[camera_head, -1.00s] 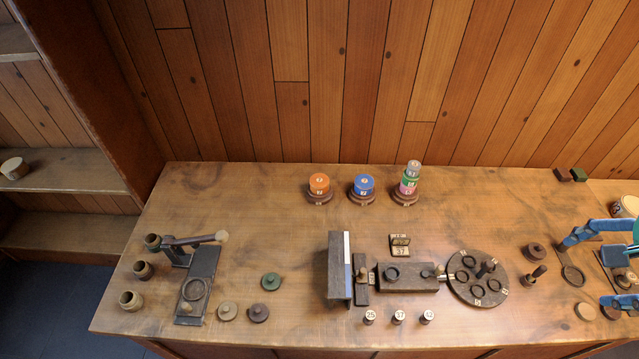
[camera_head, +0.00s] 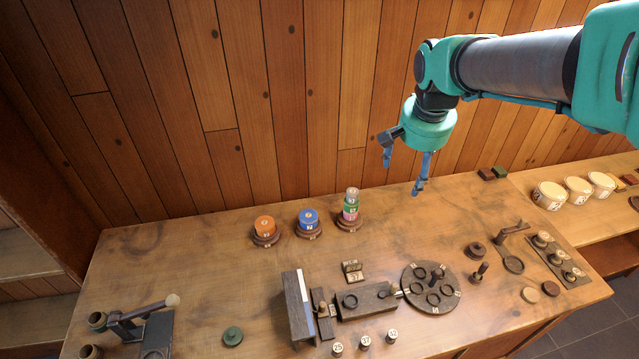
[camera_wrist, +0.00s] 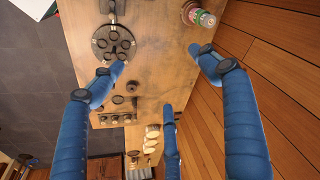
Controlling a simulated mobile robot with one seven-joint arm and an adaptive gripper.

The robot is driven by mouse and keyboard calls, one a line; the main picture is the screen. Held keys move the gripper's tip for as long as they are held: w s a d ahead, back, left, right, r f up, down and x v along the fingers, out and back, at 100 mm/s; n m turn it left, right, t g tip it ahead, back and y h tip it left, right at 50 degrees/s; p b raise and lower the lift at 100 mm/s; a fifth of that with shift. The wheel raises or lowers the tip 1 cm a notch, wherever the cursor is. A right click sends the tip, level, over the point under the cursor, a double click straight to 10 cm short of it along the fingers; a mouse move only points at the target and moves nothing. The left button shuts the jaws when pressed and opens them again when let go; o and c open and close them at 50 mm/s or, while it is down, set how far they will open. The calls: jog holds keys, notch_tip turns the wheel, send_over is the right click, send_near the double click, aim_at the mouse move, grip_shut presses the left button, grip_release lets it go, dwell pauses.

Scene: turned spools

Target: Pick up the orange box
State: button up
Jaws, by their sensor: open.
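The orange box (camera_head: 265,225) is a small round orange spool with a pale label on top. It sits on a dark brown round base at the back left of the table, left of the blue spool (camera_head: 308,217). My gripper (camera_head: 403,174) is open and empty, hanging above the back of the table, well to the right of the orange box. In the wrist view, the blue fingers (camera_wrist: 160,75) are spread apart with nothing between them. The orange box does not show in the wrist view.
A stack of green, pink and grey spools (camera_head: 351,205) stands right of the blue one. A dark upright block (camera_head: 297,305), a round turntable (camera_head: 431,287) and a lever stand (camera_head: 145,325) occupy the front. The plank wall rises behind. Bare tabletop lies left of the orange box.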

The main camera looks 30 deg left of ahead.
jog(key=w+a+f, duration=0.1)
jog(key=a+f, duration=0.4)
jog(key=a, duration=0.7)
jog(key=n+g+h+p, duration=0.1)
jog(key=p, duration=0.2)
send_over(264, 223)
jog(key=s, duration=0.1)
notch_tip(264, 223, down, 21)
jog(key=shift+s+d+r, duration=0.1)
jog(key=shift+s+d, duration=0.1)
jog(key=shift+w+a+f, duration=0.1)
jog(key=shift+w+f, duration=0.05)
jog(key=shift+f, duration=1.25)
jog(key=shift+w+d+f, duration=0.1)
jog(key=shift+w+f, duration=0.1)
jog(key=shift+f, duration=1.25)
jog(key=shift+w+a+f, duration=0.1)
jog(key=shift+w+f, duration=0.05)
jog(key=shift+f, duration=1.25)
jog(key=shift+w+a+f, duration=0.1)
jog(key=shift+w+f, duration=0.05)
jog(key=shift+f, duration=1.15)
jog(key=shift+w+f, duration=0.15)
jog(key=shift+f, duration=1.15)
